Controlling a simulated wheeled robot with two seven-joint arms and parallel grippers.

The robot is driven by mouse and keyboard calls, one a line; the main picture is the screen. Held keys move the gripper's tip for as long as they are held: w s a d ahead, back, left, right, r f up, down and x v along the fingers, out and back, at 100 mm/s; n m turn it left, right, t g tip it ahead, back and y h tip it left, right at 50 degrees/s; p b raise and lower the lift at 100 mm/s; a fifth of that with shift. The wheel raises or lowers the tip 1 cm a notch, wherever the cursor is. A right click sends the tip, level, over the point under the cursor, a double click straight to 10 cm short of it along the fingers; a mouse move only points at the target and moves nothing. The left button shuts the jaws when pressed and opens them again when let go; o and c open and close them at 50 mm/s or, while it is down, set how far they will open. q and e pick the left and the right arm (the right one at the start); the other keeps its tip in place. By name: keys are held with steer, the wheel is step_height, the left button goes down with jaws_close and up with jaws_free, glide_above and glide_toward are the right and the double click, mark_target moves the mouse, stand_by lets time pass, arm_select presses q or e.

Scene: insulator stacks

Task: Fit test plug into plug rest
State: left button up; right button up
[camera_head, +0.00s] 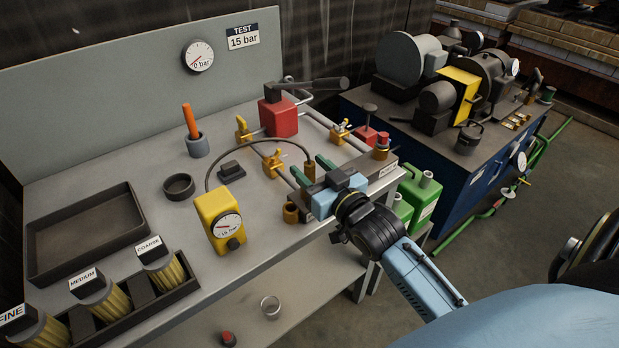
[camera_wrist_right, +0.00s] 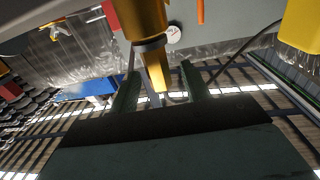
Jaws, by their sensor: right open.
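The brass test plug (camera_head: 309,170) is at the end of a dark hose from the yellow gauge box (camera_head: 219,217). My right gripper (camera_head: 312,170) is open, with its green fingers on either side of the plug. In the right wrist view a brass piece (camera_wrist_right: 151,62) with a grey ring and narrow tip lies between the spread fingers (camera_wrist_right: 160,92); contact cannot be told. My left gripper is not in view.
A red block (camera_head: 278,117) with a dark lever and brass clamps (camera_head: 272,163) stand close behind the gripper. A black ring (camera_head: 179,187), a grey cup with an orange handle (camera_head: 197,145) and an empty tray (camera_head: 88,231) are to the left. Green canisters (camera_head: 417,195) stand at right.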

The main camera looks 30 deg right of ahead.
steer(key=shift+w, duration=0.55)
jaws_close()
